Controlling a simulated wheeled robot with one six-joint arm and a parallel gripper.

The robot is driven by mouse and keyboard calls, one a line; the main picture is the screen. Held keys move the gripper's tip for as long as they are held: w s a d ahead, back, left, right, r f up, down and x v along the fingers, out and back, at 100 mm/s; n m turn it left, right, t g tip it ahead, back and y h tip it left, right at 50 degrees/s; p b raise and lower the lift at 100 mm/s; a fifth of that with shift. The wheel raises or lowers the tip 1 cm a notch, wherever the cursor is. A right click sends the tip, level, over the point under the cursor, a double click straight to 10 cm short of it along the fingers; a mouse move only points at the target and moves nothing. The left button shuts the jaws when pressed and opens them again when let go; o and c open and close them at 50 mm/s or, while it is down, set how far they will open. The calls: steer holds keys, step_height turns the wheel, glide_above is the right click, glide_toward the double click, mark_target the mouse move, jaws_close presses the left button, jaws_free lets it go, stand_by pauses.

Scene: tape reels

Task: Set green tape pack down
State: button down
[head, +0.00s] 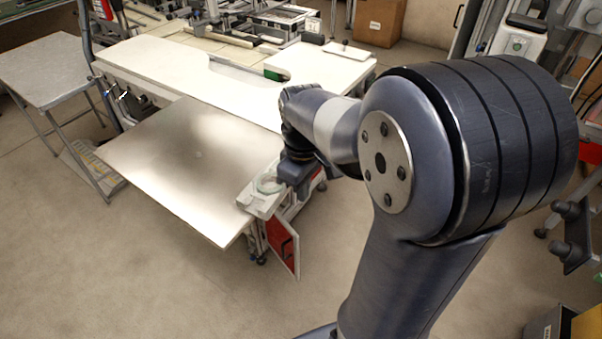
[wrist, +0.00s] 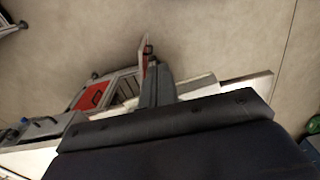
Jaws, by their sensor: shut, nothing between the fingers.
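I cannot tell whether the fingers touch the ring. The ring is not clearly visible in the wrist view.
The broad metal table (head: 175,160) is bare. A white worktop (head: 160,75) lies behind it, and a smaller grey table (head: 45,70) stands at the left. A red panel (head: 281,240) hangs under the near corner. The floor in front is clear.

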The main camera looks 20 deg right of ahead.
mark_target(287, 191)
steer(key=shift+w+a+f+p, duration=0.25)
steer(key=shift+w+a+f, duration=0.35)
steer(key=shift+w+f, duration=0.2)
steer(key=shift+w+a+f+p, duration=0.25)
steer(key=shift+w+a+f, duration=0.3)
steer(key=shift+w+f, duration=0.25)
